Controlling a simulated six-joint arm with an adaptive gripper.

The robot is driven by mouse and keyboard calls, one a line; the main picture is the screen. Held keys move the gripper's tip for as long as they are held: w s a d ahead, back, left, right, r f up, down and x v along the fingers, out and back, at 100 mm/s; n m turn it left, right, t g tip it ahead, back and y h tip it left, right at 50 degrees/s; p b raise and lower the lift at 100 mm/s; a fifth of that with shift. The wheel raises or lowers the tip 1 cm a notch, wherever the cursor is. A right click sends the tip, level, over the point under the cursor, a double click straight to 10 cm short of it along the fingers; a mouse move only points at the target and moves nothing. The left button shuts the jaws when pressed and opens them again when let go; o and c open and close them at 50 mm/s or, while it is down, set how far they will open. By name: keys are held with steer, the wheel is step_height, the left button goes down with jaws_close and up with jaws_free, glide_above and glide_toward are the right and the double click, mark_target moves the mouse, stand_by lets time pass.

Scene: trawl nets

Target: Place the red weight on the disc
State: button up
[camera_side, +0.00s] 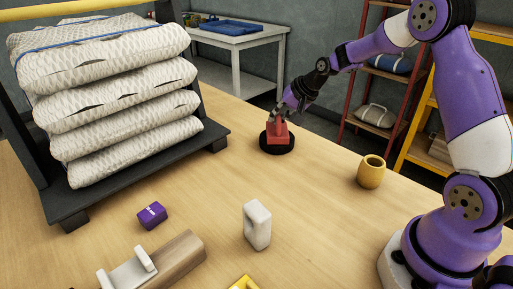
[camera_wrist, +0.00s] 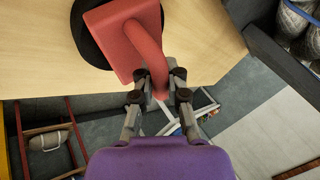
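The red weight (camera_side: 278,139) has a blocky base and a loop handle. It is over the round black disc (camera_side: 277,149), resting on it or just above it; I cannot tell whether there is a small gap. My gripper (camera_side: 282,117) comes down from the upper right onto the handle. In the wrist view, my gripper (camera_wrist: 160,82) has a finger on each side of the red handle and appears closed on it. There the red weight (camera_wrist: 124,32) covers much of the black disc (camera_wrist: 84,36), whose edge shows at the left.
A yellow cup (camera_side: 371,172) stands right of the disc. Stacked net bundles (camera_side: 120,105) stand on a dark rack at left. The table edge is just behind the disc.

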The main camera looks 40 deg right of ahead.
steer(key=o, duration=0.4)
steer(key=shift+s+r, duration=0.15)
steer(key=shift+r, duration=0.2)
steer(key=a+v, duration=0.1)
steer(key=v, duration=1.1)
steer(key=s+a+n, duration=0.3)
steer(key=s+a, duration=0.1)
steer(key=s, duration=0.1)
steer(key=s+a+n+g+h, duration=0.1)
steer(key=s+a+n, duration=0.2)
steer(key=s, duration=0.3)
steer(key=s+a+n, duration=0.4)
steer(key=s+a, duration=0.1)
steer(key=shift+s+a+r+g, duration=0.15)
steer(key=shift+s+a+g, duration=0.05)
steer(key=shift+s+g, duration=0.1)
